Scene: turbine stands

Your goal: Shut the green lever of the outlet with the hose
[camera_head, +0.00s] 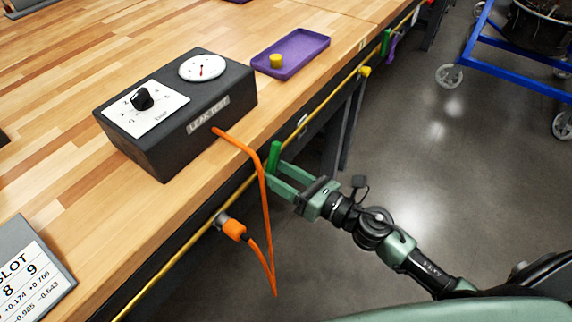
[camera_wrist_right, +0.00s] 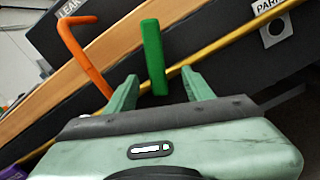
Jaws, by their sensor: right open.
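The green lever (camera_head: 274,157) stands upright by the yellow pipe along the bench's front edge. In the right wrist view the green lever (camera_wrist_right: 154,57) rises between and beyond the fingertips. My right gripper (camera_head: 276,174) is open, with its two fingers pointing at the lever; it also shows in the wrist view (camera_wrist_right: 160,80). Contact with the lever cannot be told. The orange hose (camera_head: 263,180) runs from the leak test box, hangs past the fingertips and loops up to an orange connector (camera_head: 235,229) on the bench front. My left gripper is not in view.
The black leak test box (camera_head: 150,150) with dial and gauge sits on the bench. A purple tray (camera_head: 312,42) holds a yellow piece (camera_head: 276,61). Another green lever (camera_head: 386,42) is farther along the pipe. A blue cart (camera_head: 510,55) stands at right; floor between is clear.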

